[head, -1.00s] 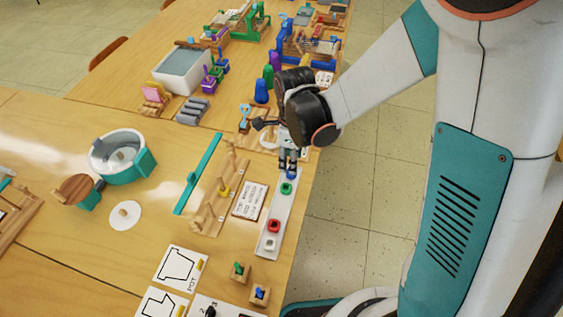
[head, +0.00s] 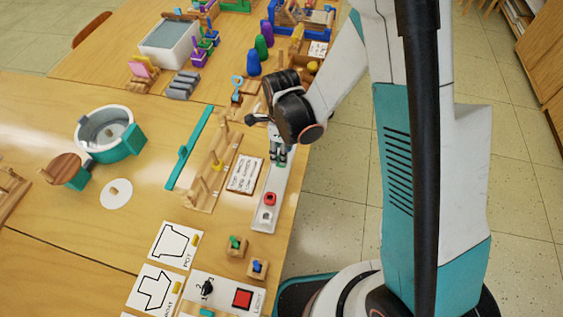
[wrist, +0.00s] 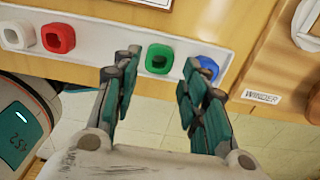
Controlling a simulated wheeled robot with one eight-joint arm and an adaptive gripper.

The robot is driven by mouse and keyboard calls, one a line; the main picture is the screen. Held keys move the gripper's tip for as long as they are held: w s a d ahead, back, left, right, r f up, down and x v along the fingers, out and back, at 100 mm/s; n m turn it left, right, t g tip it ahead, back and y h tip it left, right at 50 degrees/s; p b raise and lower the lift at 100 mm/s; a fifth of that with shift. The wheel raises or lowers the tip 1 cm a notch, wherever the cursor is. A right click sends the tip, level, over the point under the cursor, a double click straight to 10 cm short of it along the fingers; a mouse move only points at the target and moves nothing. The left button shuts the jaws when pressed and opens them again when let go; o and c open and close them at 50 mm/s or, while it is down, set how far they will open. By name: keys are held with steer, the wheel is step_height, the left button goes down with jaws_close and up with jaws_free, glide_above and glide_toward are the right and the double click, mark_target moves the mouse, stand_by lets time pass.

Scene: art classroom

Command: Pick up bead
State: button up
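The beads sit in a row on a narrow white tray (head: 274,181) along the table's right edge. In the wrist view, a green bead (wrist: 159,58) shows between my open fingertips (wrist: 160,72). A blue bead (wrist: 207,68) is just right of it, partly behind the right finger. A red bead (wrist: 58,38) and a white bead (wrist: 17,35) lie farther left. The head view shows the red bead (head: 270,199) and white bead (head: 266,217); my gripper (head: 278,158) hides the green and blue ones. My gripper is empty; its height above the tray is unclear.
A text card (head: 244,174) and a wooden stand (head: 207,188) are left of the tray. A wooden piece with a winder label (wrist: 262,96) is close at right in the wrist view. Open floor lies right of the table.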

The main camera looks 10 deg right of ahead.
step_height(320, 180, down, 4)
steer(key=shift+r+b, duration=0.1)
steer(key=shift+b, duration=0.6)
steer(key=shift+c, duration=0.6)
steer(key=c, duration=0.4)
steer(key=shift+r, duration=0.1)
step_height(320, 180, up, 20)
steer(key=p, duration=0.7)
